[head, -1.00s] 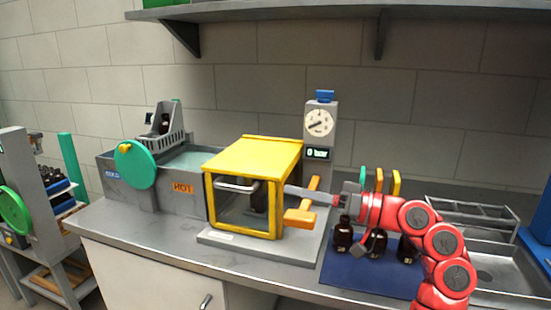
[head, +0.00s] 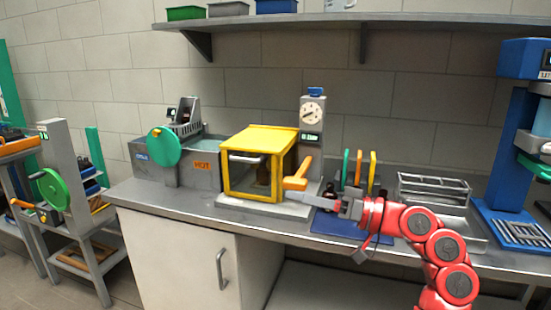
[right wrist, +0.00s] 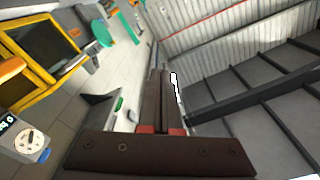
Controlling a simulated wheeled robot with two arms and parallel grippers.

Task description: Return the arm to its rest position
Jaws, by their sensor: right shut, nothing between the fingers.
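My right arm (head: 420,222) is red and comes in from the lower right in the head view. Its gripper (head: 300,197) points left, in front of the yellow chamber's orange handle (head: 296,184). The gripper is shut and empty. In the right wrist view its two dark fingers (right wrist: 162,95) lie together with nothing between them. The yellow chamber (head: 262,137) stands on the bench with its door shut, and a dark bottle (head: 262,175) shows dimly through the glass. My left gripper is not in view.
Dark bottles on the blue mat (head: 325,226) are mostly hidden behind my right gripper and arm. A grey rack (head: 435,190) stands right of colored upright handles. A hot bath (head: 205,172) is at left, a blue press (head: 510,140) at far right. A shelf is above.

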